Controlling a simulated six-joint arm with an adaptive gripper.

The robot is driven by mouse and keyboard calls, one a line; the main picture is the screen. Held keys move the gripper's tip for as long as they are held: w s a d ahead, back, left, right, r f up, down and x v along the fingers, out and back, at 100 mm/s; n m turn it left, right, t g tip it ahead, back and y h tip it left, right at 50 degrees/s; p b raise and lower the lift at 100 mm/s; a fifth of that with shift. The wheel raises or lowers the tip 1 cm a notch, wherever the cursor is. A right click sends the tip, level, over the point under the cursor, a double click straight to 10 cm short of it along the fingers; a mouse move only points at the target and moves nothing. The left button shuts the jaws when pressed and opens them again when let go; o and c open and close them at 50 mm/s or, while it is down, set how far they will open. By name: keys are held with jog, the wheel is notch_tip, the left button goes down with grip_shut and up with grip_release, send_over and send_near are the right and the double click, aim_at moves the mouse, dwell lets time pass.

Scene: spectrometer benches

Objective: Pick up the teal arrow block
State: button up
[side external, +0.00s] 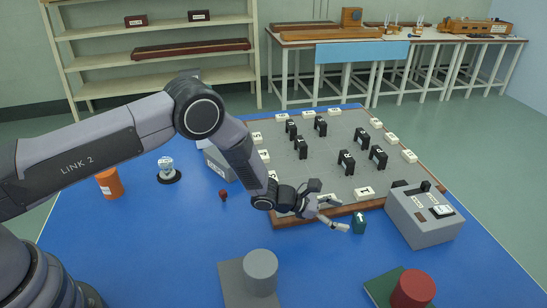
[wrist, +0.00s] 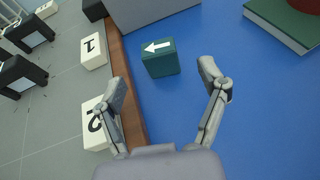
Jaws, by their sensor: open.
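The teal arrow block (side external: 359,222) is a small block with a white arrow on its top. It stands on the blue table just off the front edge of the board. In the wrist view the teal block (wrist: 160,58) lies ahead of my gripper, between the lines of the two fingers and apart from both. My gripper (side external: 338,214) is open and empty, just left of the block in the side view. In the wrist view its fingertips (wrist: 162,82) are spread wide, the left one over the board's wooden edge, the right one over blue table.
The grey board (side external: 325,150) with a wooden rim holds black blocks and white numbered tiles. A grey box device (side external: 425,222) stands right of the block. A grey cylinder (side external: 261,268) and a red cylinder (side external: 413,288) stand on plates in front. Blue table between them is clear.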

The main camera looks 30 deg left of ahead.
aim_at(358, 217)
jog(key=shift+x, duration=2.85)
jog(key=shift+r, duration=0.15)
jog(key=c, duration=1.1)
jog(key=shift+c, duration=0.5)
jog(key=shift+r, duration=0.15)
